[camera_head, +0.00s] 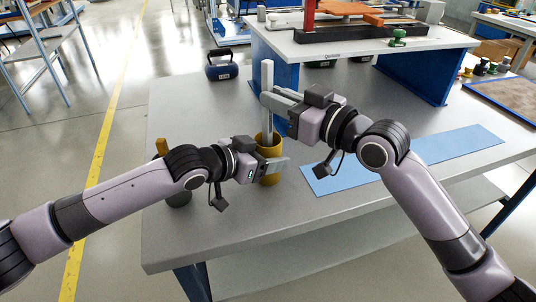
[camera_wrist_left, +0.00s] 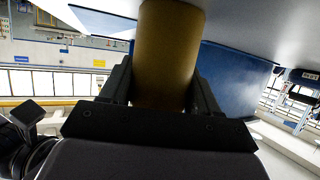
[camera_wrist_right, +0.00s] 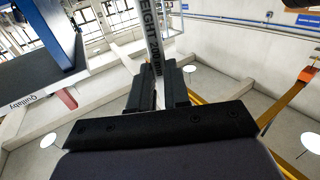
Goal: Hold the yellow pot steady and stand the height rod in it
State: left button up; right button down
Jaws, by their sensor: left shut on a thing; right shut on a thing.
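The yellow pot (camera_head: 268,151) stands on the grey table near its front left. My left gripper (camera_head: 274,167) is shut on its side, and the pot fills the space between the fingers in the left wrist view (camera_wrist_left: 168,55). The grey height rod (camera_head: 266,76) is upright over the pot. My right gripper (camera_head: 272,101) is shut on the rod above the pot's rim. In the right wrist view the rod (camera_wrist_right: 152,35) shows printed lettering between the fingers. The rod's lower part reaches down to the pot's mouth; its bottom end is hidden, so I cannot tell its depth.
A blue mat (camera_head: 405,158) lies to the right of the pot. A dark blue weight with a handle (camera_head: 221,69) stands at the back left. A white-topped stand with blue legs (camera_head: 420,83) is behind. A dark object (camera_head: 180,194) is partly hidden behind my left arm.

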jog(key=c, duration=1)
grip_release()
jog(key=shift+f, duration=0.1)
jog(key=v, duration=1.2)
pick_arm(q)
jog(key=o, duration=1.2)
jog(key=v, duration=1.2)
